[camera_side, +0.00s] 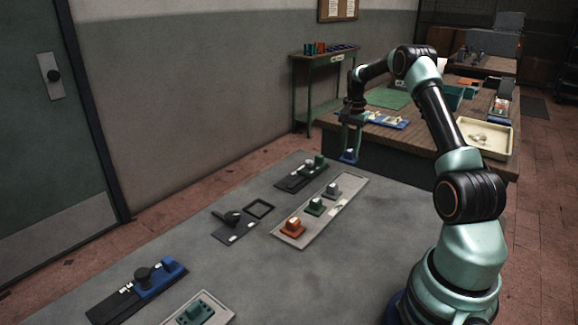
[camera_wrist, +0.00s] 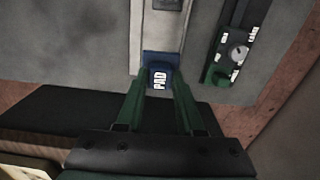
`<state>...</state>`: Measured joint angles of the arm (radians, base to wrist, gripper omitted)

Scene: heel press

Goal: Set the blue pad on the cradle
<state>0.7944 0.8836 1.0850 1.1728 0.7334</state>
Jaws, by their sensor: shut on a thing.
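My gripper (camera_side: 350,148) is shut on the blue pad (camera_side: 349,157) and holds it past the far end of the pale tray in the side view. In the wrist view the pad (camera_wrist: 160,76), marked "PAD", sits between my green fingers (camera_wrist: 157,92). No part is readably marked as the cradle, so I cannot tell which it is. Candidates are a dark base with a black knob and square frame (camera_side: 259,208), a dark base with a green block (camera_side: 302,174), and a long dark base with a blue block (camera_side: 140,287).
The pale tray (camera_side: 287,236) holds orange, green and grey blocks. Another tray (camera_side: 222,318) with a green block is at the front edge. Bare grey tabletop lies right of the trays. A wooden bench (camera_side: 400,143) stands behind my gripper.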

